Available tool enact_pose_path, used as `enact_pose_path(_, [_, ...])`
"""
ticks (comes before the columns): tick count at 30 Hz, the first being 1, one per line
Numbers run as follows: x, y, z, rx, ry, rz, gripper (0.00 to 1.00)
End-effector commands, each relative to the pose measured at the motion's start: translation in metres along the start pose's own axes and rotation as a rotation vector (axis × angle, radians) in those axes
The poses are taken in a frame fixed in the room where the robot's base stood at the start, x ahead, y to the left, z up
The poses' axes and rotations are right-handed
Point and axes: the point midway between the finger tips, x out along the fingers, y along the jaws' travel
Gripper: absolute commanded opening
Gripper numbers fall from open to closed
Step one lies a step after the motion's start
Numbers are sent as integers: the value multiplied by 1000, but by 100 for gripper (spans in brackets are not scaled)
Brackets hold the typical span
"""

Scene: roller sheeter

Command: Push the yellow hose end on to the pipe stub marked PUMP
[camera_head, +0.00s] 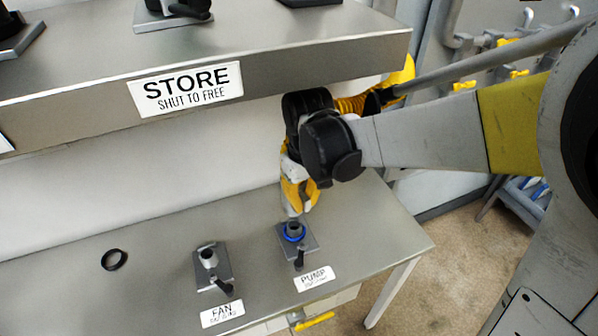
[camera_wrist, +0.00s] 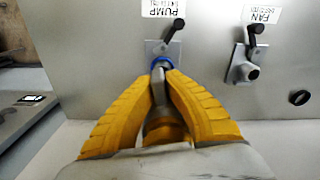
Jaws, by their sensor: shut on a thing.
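The PUMP pipe stub (camera_head: 294,229) stands upright on a grey plate on the lower bench, with a blue ring around it and a dark lever on the plate. In the wrist view its blue ring (camera_wrist: 161,62) shows just beyond my fingertips. My gripper (camera_head: 295,209) points down over the stub, its yellow fingers closed in. In the wrist view a yellow piece, which looks like the hose end (camera_wrist: 165,130), sits between the fingers. The fingers hide most of it, and I cannot tell whether it touches the stub. Yellow ribbed hose (camera_head: 351,105) shows behind my wrist.
The FAN stub (camera_head: 208,255), with its own lever, stands left of PUMP. A loose black ring (camera_head: 114,260) lies farther left. The STORE shelf (camera_head: 300,52) overhangs the bench (camera_head: 160,300) close to my wrist. The bench's right edge is near the PUMP plate.

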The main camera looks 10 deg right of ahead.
Motion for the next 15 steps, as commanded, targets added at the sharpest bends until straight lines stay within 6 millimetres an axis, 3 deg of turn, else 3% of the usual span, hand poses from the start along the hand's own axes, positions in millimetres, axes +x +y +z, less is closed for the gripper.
enact_pose_path(15, [61, 0, 2, 1, 0, 0, 0])
